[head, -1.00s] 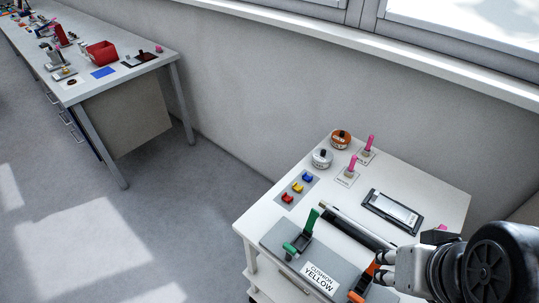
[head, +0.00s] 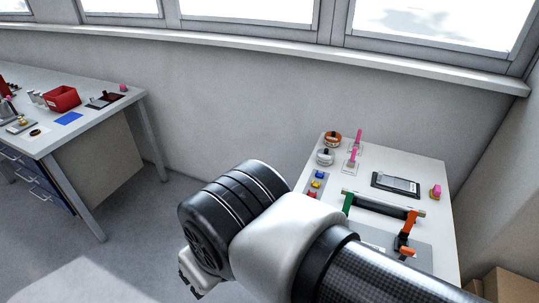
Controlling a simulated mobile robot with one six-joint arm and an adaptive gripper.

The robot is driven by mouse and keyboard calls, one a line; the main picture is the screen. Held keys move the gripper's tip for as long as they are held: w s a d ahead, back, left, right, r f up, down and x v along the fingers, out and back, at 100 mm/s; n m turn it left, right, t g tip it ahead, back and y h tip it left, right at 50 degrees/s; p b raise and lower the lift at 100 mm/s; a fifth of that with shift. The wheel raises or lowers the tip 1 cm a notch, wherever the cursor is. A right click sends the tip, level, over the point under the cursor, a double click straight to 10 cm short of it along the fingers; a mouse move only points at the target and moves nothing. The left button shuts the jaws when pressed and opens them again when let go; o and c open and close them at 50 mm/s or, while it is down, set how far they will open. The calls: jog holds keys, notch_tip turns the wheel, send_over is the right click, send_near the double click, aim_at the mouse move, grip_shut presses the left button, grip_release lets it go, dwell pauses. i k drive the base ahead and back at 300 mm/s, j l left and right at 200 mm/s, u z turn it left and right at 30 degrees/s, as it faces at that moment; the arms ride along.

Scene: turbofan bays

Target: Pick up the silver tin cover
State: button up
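A silver tin (head: 325,156) with a black knob on its cover stands near the far left corner of the small white table. It is upright and nothing touches it. A copper-orange tin (head: 332,138) with a dark knob stands just behind it. My gripper (head: 192,284) shows only in part, low and left of the table over the floor, beyond the black wrist joint. It is well apart from the silver tin. Its fingertips are too small and hidden to tell whether they are open. My arm hides the table's front left part.
Pink-handled pieces (head: 351,158) stand right of the tins. Red, yellow and blue pieces (head: 317,183) lie in front. A dark bar lies between green (head: 347,203) and orange (head: 405,238) clamps. A black-framed plate (head: 396,184) lies behind. A long workbench (head: 97,125) stands left.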

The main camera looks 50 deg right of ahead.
aim_at(326, 154)
jog(key=i+j+z, duration=0.2)
jog(key=i, duration=0.35)
jog(key=i+j+z, duration=0.15)
jog(key=i+j, duration=0.25)
jog(key=i, duration=0.15)
jog(key=i+j+z, duration=0.2)
jog(key=i+j, duration=0.2)
jog(key=i, duration=0.15)
jog(key=i+l+z, duration=0.25)
jog(key=z, duration=0.2)
jog(key=i+l+z, duration=0.15)
jog(key=i+z, duration=0.2)
jog(key=z, duration=0.15)
jog(key=i+z, duration=0.3)
jog(key=z, duration=0.15)
jog(key=i+z, duration=0.35)
jog(key=z, duration=0.15)
jog(key=i+j+z, duration=0.2)
jog(key=z, duration=0.25)
jog(key=i+l+z, duration=0.1)
jog(key=i+z, duration=0.15)
jog(key=z, duration=0.2)
jog(key=i+z, duration=0.25)
jog(key=z, duration=0.25)
jog(key=i+z, duration=0.25)
jog(key=z, duration=0.2)
jog(key=i+j+z, duration=0.15)
jog(key=z, duration=0.35)
jog(key=i, duration=0.05)
